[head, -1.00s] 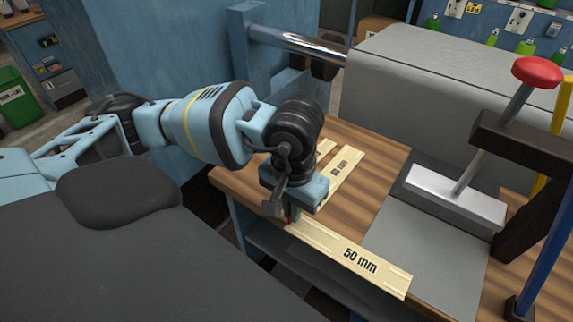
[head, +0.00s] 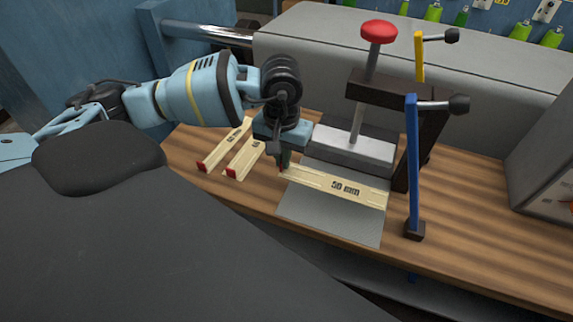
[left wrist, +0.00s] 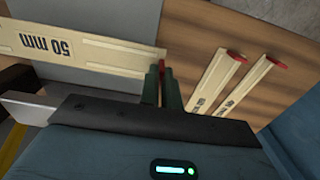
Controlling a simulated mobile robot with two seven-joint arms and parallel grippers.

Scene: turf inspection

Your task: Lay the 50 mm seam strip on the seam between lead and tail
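The pale 50 mm seam strip (head: 345,189) lies across the grey sheet (head: 325,217) in the head view. My left gripper (head: 282,163) is shut on its left end; in the left wrist view the two fingers (left wrist: 162,85) pinch the strip (left wrist: 75,50) at its red tip. Darker grey material (head: 345,167) shows behind the strip, below the metal press bar. The seam line itself is not clearly visible, perhaps under the strip. I cannot tell whether the strip touches the sheet or hovers just above it. My right gripper is out of view.
Two other pale strips with red ends (head: 223,146) (head: 246,157) lie on the wooden bench to the left. A press with a red knob (head: 379,31), a blue lever (head: 412,165) and a yellow lever (head: 419,58) stands close behind and right. Bare bench (head: 480,220) lies right.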

